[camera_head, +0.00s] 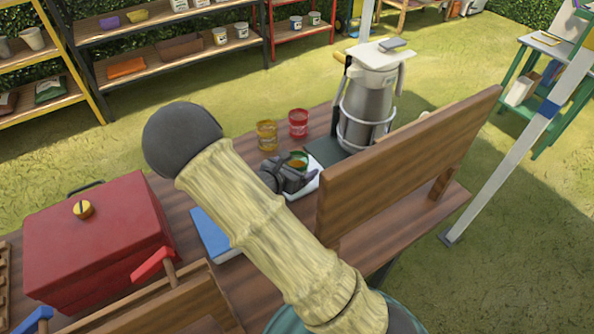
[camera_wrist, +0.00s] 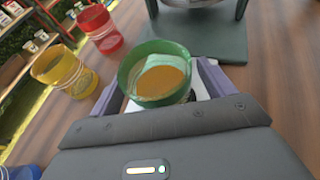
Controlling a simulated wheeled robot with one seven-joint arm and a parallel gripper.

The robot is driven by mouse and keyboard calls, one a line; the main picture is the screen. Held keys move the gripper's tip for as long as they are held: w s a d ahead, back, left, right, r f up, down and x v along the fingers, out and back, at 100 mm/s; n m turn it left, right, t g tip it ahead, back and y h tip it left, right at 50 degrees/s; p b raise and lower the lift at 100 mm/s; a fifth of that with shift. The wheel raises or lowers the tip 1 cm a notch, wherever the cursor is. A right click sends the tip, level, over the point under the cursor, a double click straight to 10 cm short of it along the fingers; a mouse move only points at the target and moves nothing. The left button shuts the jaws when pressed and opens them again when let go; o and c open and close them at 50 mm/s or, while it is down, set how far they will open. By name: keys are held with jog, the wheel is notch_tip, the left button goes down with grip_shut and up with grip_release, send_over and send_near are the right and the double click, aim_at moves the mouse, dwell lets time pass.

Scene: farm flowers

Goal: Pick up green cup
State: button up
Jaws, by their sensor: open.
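The green cup (camera_wrist: 157,72) sits between the two open fingers of my gripper (camera_wrist: 155,90) in the wrist view. An orange-brown content shows inside it. In the head view the green cup (camera_head: 298,158) is partly hidden behind my gripper (camera_head: 303,178). The cup is on or over a white item (camera_head: 311,186) on the table; its base is hidden. I cannot tell whether either finger touches the cup.
A yellow cup (camera_head: 266,136) and a red cup (camera_head: 298,123) stand behind the green cup. A large metal dispenser (camera_head: 368,105) stands to the right on a dark mat (camera_wrist: 190,35). A wooden board (camera_head: 410,150) rises at the right. A red toolbox (camera_head: 95,235) is at left.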

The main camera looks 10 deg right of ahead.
jog(key=c, duration=1.2)
jog(key=shift+c, duration=0.2)
jog(key=shift+r, duration=0.1)
notch_tip(320, 180, up, 10)
jog(key=p, duration=0.1)
